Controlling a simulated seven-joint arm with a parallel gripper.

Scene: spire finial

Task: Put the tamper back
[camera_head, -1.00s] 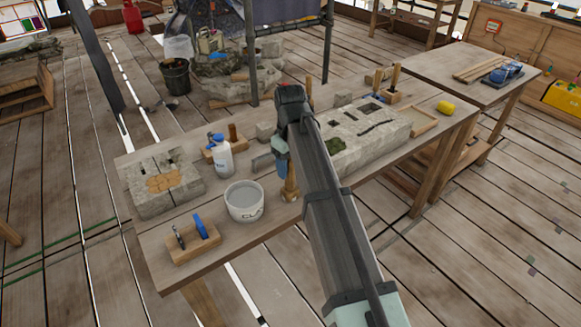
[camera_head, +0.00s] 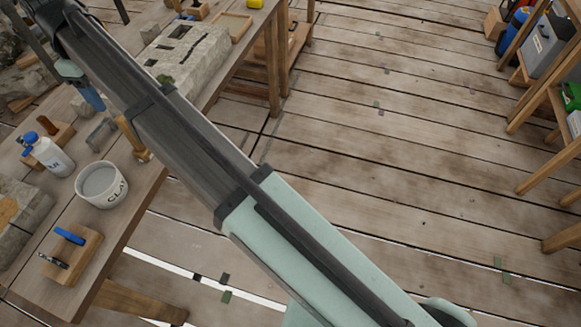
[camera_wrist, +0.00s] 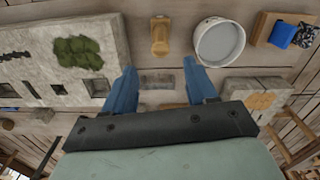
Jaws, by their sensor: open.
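A light wooden tool with a rounded shape, which looks like the tamper (camera_head: 134,141), stands on the workbench near its front edge, right of the clay tub. It also shows in the wrist view (camera_wrist: 160,36), beyond my fingertips and near the top edge. My gripper (camera_head: 92,98) is over the bench, partly hidden by my arm in the head view. In the wrist view its two blue fingers (camera_wrist: 160,68) are spread apart with nothing between them. I cannot tell which holder belongs to the tamper.
A white clay tub (camera_head: 102,187), a bottle (camera_head: 50,156) and a wooden rack with a blue-handled tool (camera_head: 72,256) stand on the bench (camera_head: 120,235). A carved stone block (camera_head: 190,60) lies farther back.

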